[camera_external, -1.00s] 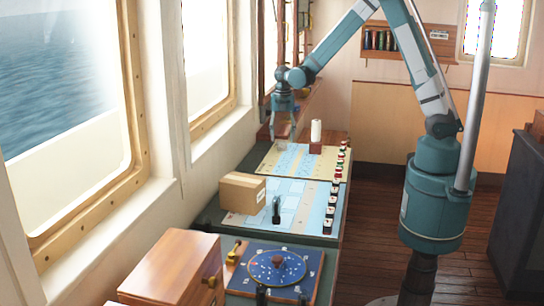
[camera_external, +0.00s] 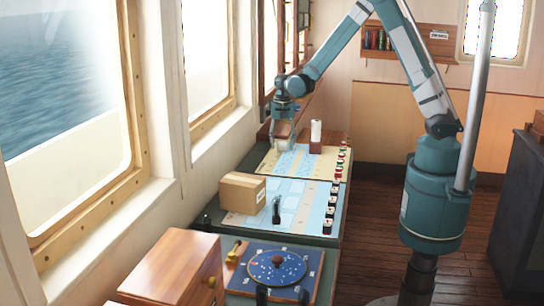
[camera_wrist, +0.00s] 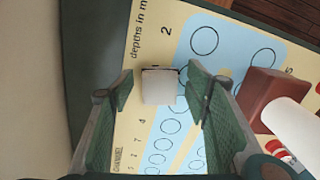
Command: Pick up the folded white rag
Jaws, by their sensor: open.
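My gripper is open. In the external view my gripper (camera_external: 283,140) points down over the far left part of the far chart. The rag cannot be made out clearly there among the fingers.
A reddish-brown block (camera_external: 316,147) with a white roll (camera_external: 316,131) stands close to the right of my gripper. A cardboard box (camera_external: 242,191) sits nearer on the console. Small dark-and-red items (camera_external: 338,172) line the chart's right edge. The window wall is close on the left.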

